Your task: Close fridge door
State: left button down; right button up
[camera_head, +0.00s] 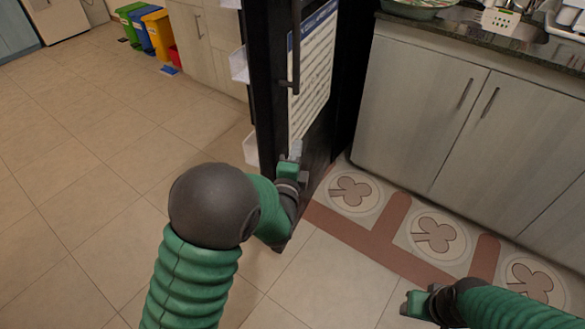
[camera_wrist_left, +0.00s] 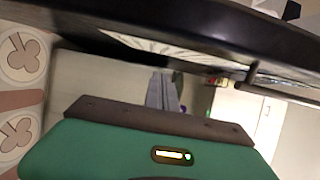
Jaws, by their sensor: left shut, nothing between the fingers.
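The black fridge door (camera_head: 268,85) stands open and is seen nearly edge-on in the head view. It has a dark bar handle (camera_head: 296,45) and a printed sheet (camera_head: 314,75) on its outer face. White shelf bins (camera_head: 239,66) stick out on its inner side. My left gripper (camera_head: 290,170) is shut and empty, low by the door; I cannot tell whether it touches. In the left wrist view, the dark door (camera_wrist_left: 190,22) crosses the top, close to my green gripper. My right gripper (camera_head: 418,304) is at the lower right, away from the door; its jaw opening is unclear.
Grey lower cabinets (camera_head: 415,115) under a dark counter stand to the right. Tiles with a clover pattern (camera_head: 437,233) line the floor before them. Green, blue and yellow bins (camera_head: 160,35) stand at the back left. The tiled floor at left is clear.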

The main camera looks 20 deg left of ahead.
aim_at(284, 141)
pick_arm(q)
jog(key=a, duration=0.1)
jog(key=w+a+b, duration=0.1)
jog(key=a, duration=0.1)
jog(key=w+a, duration=0.1)
jog(key=shift+w+a, duration=0.15)
